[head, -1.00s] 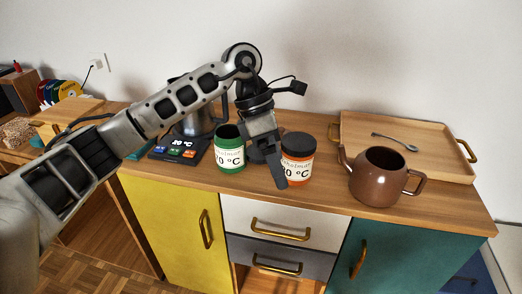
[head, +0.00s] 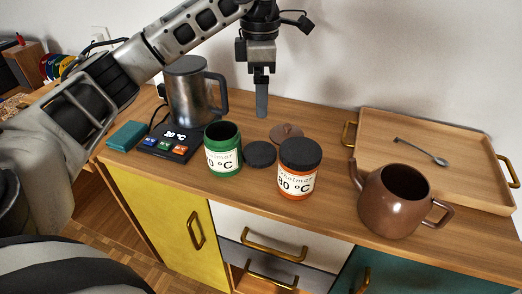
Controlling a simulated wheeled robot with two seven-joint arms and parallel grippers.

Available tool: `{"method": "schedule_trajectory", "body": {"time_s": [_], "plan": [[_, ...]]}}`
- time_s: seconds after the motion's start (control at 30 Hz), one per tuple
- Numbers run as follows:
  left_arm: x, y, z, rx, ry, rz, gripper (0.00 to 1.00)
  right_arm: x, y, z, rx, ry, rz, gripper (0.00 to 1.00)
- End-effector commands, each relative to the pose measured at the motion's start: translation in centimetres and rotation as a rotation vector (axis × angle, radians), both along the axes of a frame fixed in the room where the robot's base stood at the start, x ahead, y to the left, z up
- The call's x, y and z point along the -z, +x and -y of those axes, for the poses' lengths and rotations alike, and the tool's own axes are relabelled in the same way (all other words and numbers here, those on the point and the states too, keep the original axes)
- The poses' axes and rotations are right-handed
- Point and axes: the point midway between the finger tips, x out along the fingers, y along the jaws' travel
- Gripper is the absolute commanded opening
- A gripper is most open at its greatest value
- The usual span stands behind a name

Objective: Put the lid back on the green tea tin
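The green tea tin (head: 224,158) stands upright and open on the wooden counter, with a pale label. A dark round lid (head: 260,154) lies flat on the counter between it and the orange tin (head: 298,178). The orange tin wears its own dark lid (head: 300,152). My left gripper (head: 262,112) points down, raised behind the dark loose lid and apart from the tins. Its fingers overlap edge-on, so their opening does not show, and nothing is seen held. My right gripper is out of view.
A brown teapot (head: 392,205) stands uncovered at the right; a brown lid (head: 287,132) lies behind the tins. A wooden tray (head: 470,187) with a spoon (head: 422,151) is at the back right. A metal kettle (head: 186,95), a control base (head: 170,142) and a teal block (head: 127,136) are left.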

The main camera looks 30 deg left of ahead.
Motion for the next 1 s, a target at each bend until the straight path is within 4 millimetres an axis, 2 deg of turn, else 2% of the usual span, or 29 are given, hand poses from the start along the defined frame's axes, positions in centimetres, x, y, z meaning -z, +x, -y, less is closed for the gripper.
{"method": "schedule_trajectory", "body": {"time_s": [0.3, 0.5, 0.63, 1.0], "plan": [[6.3, -0.1, 0.1, 0.001, -0.001, -0.007, 0.99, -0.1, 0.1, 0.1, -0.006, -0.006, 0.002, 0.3], [9.5, -0.1, 0.1, 0.001, -0.002, -0.004, 0.99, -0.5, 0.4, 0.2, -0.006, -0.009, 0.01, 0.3], [10.4, 0.0, 0.1, 0.001, -0.001, -0.002, 0.99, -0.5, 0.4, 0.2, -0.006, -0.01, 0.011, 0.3], [10.8, 0.0, 0.2, 0.001, -0.002, -0.002, 0.99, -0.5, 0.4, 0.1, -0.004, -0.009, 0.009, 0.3]]}}
